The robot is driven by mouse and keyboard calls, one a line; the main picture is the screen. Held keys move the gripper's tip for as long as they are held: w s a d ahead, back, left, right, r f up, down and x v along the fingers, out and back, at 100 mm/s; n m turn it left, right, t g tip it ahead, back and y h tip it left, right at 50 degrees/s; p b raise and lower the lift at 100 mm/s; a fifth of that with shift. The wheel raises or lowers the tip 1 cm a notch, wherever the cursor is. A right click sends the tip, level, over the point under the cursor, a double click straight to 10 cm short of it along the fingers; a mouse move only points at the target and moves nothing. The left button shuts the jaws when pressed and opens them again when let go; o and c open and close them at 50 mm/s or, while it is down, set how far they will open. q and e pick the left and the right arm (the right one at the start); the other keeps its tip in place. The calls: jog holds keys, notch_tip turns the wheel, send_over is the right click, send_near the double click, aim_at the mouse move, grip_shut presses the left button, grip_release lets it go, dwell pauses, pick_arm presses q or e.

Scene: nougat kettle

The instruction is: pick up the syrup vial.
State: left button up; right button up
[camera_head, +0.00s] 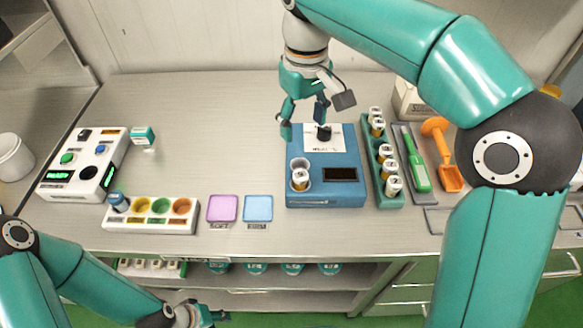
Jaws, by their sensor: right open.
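Several amber vials with white caps (385,152) stand in a green rack (390,203) right of a blue device. Another white-capped vial (300,179) stands in the round well at the front left of the blue device (325,199). The labels are too small to tell which vial is the syrup one. My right gripper (304,122) is open and empty, pointing down over the back left of the blue device, apart from the vials. My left gripper (208,316) is low at the bottom edge, in front of the bench; its fingers are too unclear to read.
A green tool (417,168) and an orange scoop (447,165) lie right of the rack. Purple (222,208) and blue (258,208) pads, a white tray with coloured wells (150,219) and a button box (84,163) are left. The bench's back middle (210,120) is clear.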

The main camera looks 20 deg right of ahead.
send_near(300, 173)
notch_tip(300, 173, down, 5)
jog(key=shift+s+f, duration=0.15)
jog(key=shift+f+p, duration=0.45)
jog(key=shift+f, duration=2.1)
grip_shut()
